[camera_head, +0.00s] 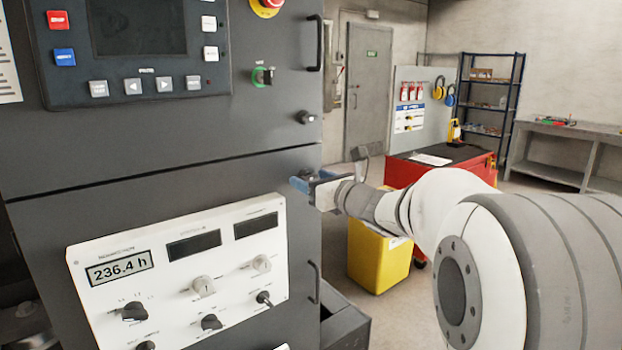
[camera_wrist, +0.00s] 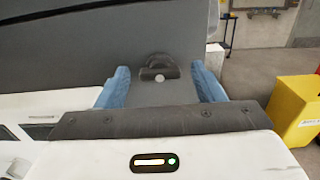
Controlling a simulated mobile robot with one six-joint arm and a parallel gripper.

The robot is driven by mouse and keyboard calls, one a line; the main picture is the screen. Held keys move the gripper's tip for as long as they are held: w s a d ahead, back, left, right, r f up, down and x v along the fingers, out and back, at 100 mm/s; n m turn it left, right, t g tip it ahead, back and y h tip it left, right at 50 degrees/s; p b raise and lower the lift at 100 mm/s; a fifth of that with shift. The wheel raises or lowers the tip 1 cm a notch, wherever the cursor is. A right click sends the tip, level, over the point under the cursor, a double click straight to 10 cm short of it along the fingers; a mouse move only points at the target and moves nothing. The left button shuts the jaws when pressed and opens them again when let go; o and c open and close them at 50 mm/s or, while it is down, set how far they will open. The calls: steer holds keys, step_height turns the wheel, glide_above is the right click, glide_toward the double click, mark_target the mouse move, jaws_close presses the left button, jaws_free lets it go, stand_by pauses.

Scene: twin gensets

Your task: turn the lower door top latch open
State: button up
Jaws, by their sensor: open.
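The lower door (camera_head: 40,235) is a dark grey cabinet panel with a white instrument panel on it. Its top latch (camera_wrist: 158,68) is a small dark knob with a raised grip and a pale round centre, seen in the wrist view. In the head view the latch (camera_head: 306,172) is small and mostly hidden by my gripper. My gripper (camera_head: 302,186) is open in front of the door's upper right corner. In the wrist view its two blue fingers (camera_wrist: 160,78) stand to the left and right of the latch, apart from it. I cannot tell the remaining depth.
The upper door (camera_head: 150,125) has a similar latch (camera_head: 306,117) and a bar handle (camera_head: 316,42). The lower door has its own handle (camera_head: 314,282). A yellow bin (camera_head: 378,255) and a red tool cabinet (camera_head: 405,170) stand behind my arm. Floor beyond is partly clear.

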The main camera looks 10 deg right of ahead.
steer(key=shift+w, duration=0.1)
steer(key=shift+c, duration=0.5)
steer(key=c, duration=0.9)
steer(key=shift+f+n+b, duration=0.15)
steer(key=shift+n+b, duration=0.15)
steer(key=shift+b, duration=0.45)
steer(key=n+b, duration=1.7)
steer(key=b, duration=0.5)
steer(key=shift+b, duration=0.35)
steer(key=shift+n, duration=0.3)
